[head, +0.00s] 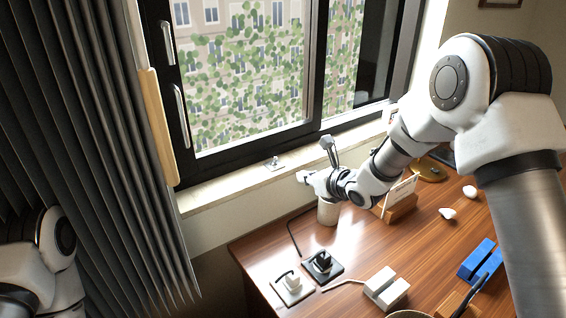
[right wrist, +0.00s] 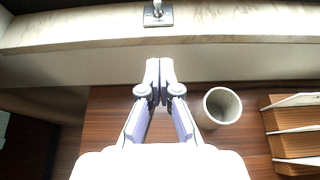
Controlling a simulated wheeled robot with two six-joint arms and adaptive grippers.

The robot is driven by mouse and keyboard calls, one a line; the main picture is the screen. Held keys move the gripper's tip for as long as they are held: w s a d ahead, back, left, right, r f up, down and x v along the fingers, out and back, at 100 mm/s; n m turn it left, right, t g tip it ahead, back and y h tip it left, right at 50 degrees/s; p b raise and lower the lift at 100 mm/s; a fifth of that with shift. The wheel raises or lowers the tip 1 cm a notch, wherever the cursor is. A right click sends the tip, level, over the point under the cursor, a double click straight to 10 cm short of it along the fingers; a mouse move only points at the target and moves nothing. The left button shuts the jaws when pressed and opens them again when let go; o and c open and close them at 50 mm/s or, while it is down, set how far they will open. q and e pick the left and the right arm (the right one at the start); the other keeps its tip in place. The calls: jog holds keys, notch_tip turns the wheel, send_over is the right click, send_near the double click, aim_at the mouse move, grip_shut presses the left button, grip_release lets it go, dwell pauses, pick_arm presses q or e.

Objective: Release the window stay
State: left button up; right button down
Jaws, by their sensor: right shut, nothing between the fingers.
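The window (head: 250,75) has a black frame and two silver handles, the upper one (head: 167,43) and the lower one (head: 181,117), on its left side. A small metal fitting with a peg on a square plate (head: 273,164), perhaps part of the window stay, sits on the pale sill. It also shows at the top of the right wrist view (right wrist: 158,14). My right gripper (head: 304,177) is shut and empty, in front of the sill, to the right of and apart from the fitting. My left arm shows at lower left; its gripper is out of view.
A cup (head: 327,213) stands below my right gripper on the wooden desk (head: 350,256). A dark curtain (head: 85,110) hangs at left.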

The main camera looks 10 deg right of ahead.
jog(key=p, duration=0.2)
send_near(276, 163)
jog(key=w+f, duration=0.1)
jog(key=w+a+f, duration=0.1)
jog(key=f, duration=0.1)
jog(key=shift+f, duration=0.3)
jog(key=shift+w+a+r+p, duration=0.2)
jog(key=shift+w+p, duration=0.1)
jog(key=shift+w, duration=0.3)
jog(key=shift+w+a+r+p, duration=0.15)
jog(key=shift+w+a+p, duration=0.1)
jog(key=shift+w, duration=0.4)
jog(key=shift+w+a+r, duration=0.2)
jog(key=shift+w, duration=0.05)
jog(key=shift+f, duration=0.1)
